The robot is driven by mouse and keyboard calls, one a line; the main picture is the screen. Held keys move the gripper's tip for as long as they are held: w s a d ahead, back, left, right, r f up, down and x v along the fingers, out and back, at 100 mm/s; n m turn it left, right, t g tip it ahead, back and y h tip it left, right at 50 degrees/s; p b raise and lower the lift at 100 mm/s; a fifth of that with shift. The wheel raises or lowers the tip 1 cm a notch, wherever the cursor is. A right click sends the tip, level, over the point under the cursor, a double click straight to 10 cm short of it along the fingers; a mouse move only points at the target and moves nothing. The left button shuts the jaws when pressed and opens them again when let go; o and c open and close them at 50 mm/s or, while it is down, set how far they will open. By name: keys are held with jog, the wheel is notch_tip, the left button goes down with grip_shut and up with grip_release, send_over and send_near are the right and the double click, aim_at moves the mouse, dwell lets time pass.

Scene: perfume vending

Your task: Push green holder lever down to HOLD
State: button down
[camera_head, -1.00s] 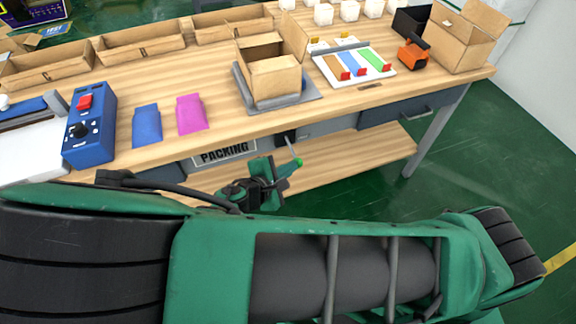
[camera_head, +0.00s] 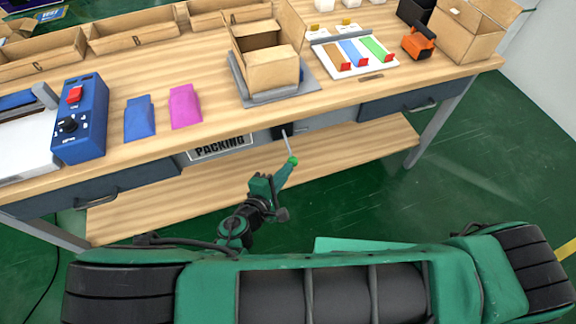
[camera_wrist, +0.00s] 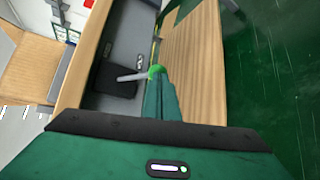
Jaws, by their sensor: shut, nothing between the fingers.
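The green holder lever is a thin metal rod with a bright green knob (camera_head: 292,160). It sticks out from a black mount (camera_head: 280,132) on the front of the packing table, below the top edge. In the wrist view the green knob (camera_wrist: 156,71), its rod (camera_wrist: 132,76) and the black mount (camera_wrist: 115,81) show just past my fingertips. My gripper (camera_head: 287,169) is shut and empty, its tip right at the knob. My fingers (camera_wrist: 158,90) cover part of the knob's near side, so I cannot tell whether they touch it. No HOLD marking is readable.
The wooden tabletop (camera_head: 200,130) overhangs the lever's mount. A PACKING sign (camera_head: 219,146) is left of the lever, and a drawer (camera_head: 405,104) is to the right. A lower shelf (camera_head: 345,150) runs below. An open box (camera_head: 268,70) stands above on the table. The green floor at right is clear.

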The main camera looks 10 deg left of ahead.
jog(key=shift+f, duration=0.2)
jog(key=shift+r, duration=0.15)
jog(key=shift+r, duration=0.7)
